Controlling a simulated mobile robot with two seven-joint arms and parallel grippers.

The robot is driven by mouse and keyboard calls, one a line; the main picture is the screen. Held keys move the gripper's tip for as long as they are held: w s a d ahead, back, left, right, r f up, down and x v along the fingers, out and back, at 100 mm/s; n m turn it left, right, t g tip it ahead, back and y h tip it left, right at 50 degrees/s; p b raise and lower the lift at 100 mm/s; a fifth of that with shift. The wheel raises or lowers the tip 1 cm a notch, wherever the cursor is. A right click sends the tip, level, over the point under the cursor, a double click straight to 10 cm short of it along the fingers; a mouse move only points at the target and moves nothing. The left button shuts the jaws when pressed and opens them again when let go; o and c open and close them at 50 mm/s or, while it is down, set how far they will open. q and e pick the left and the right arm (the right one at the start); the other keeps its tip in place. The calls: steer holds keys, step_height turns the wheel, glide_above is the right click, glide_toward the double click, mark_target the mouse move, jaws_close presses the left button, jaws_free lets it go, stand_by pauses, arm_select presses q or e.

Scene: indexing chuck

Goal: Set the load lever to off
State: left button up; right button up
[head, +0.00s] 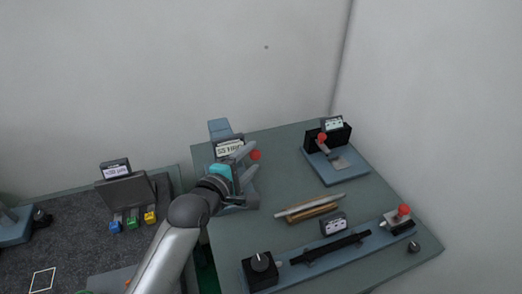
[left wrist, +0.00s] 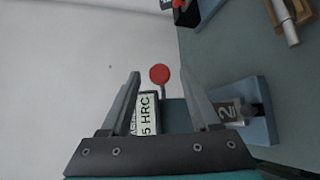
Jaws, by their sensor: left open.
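A red ball knob (head: 255,155) shows at a blue-grey device (head: 219,130) with a display, at the back left of the table. I take this knob to be the load lever's, though its label cannot be read. My left gripper (head: 252,162) is open in front of this device, its fingers on either side of the knob in the picture. In the left wrist view the red knob (left wrist: 160,73) shows between the two open fingertips, with a short stem below it. The display reads "5 HRC" there. I cannot tell whether a finger touches the knob. My right gripper is not in view.
A blue-based device with a red knob (head: 322,137) stands at the back right. A long blue rail fixture (head: 330,255) with a black knob and a red knob (head: 404,210) lies along the front. A rod on a wooden block (head: 310,210) lies between. Some green tabletop is clear.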

arm_select(q)
steer(key=shift+b+x, duration=0.35)
steer(key=shift+x, duration=2.6)
steer(key=shift+c, duration=0.4)
jaws_close()
